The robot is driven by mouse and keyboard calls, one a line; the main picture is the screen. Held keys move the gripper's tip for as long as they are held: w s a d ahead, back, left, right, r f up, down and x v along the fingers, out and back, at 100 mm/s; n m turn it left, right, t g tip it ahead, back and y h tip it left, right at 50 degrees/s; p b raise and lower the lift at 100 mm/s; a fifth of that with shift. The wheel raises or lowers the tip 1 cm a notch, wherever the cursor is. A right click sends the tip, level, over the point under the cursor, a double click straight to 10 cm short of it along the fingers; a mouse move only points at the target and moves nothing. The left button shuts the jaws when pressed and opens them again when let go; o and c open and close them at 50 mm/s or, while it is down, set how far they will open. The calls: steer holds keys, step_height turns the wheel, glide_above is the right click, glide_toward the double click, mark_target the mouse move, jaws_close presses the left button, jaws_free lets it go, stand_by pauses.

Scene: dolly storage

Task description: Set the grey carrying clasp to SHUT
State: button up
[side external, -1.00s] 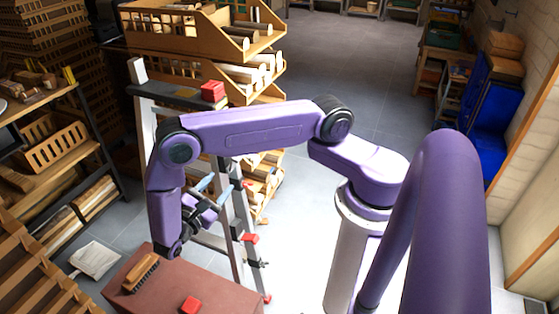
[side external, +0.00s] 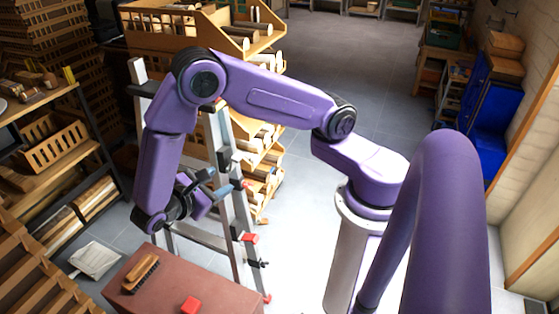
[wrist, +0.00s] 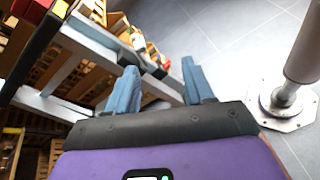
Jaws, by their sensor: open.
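A grey metal stepladder (side external: 240,209) stands at left of centre, partly behind my arm. Dark fittings (side external: 237,231), some with red parts (side external: 250,238), sit along its rail. I cannot tell for certain which fitting is the grey carrying clasp, or how it is set. In the wrist view my gripper (wrist: 160,85) is open, and the ladder's rail (wrist: 95,47) runs past the left finger, with small fittings (wrist: 152,66) beyond the gap.
A reddish-brown cabinet top (side external: 225,291) with a brush (side external: 139,273) and a red block (side external: 191,305) is below my gripper. Wooden shelving (side external: 190,25) stands behind the ladder. A dustpan (side external: 95,260) lies on the floor at left. The floor at centre is clear.

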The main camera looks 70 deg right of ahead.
steer(key=s+r+y, duration=0.5)
steer(key=s+y, duration=0.1)
steer(key=s, duration=0.2)
steer(key=s+d+r+y, duration=0.1)
steer(key=s+r+y, duration=0.4)
steer(key=s+y, duration=0.1)
steer(key=shift+s+d+r+t, duration=0.2)
steer(key=shift+s+r+t, duration=0.2)
steer(key=shift+s, duration=0.45)
stand_by(0.5)
